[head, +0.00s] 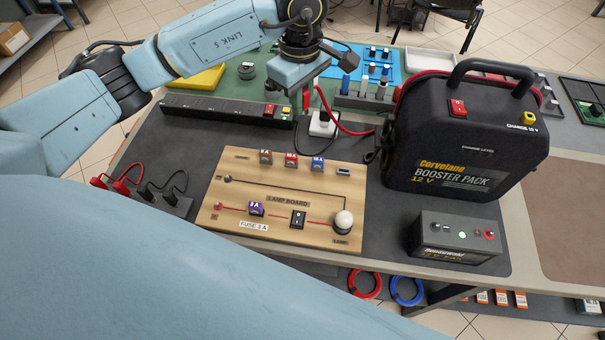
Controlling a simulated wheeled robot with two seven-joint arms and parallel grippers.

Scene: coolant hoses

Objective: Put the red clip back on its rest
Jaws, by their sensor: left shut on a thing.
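My left gripper (306,98) points down above the back of the dark mat, behind the lamp board. It is shut on the red clip, which is mostly hidden by the fingers. The clip's red cable (347,128) loops from the gripper to the left side of the black booster pack (460,140). The pack stands upright at the right of the mat. A black clip (374,150) appears to hang at the pack's left side. I cannot make out the red clip's rest. My right gripper is out of view.
The wooden lamp board (290,195) lies in the middle. A white plug (323,124) stands just below the gripper. A black power strip (225,110) is left of it. A small 12 V box (455,238) sits at front right. Red and black leads (120,185) lie at left.

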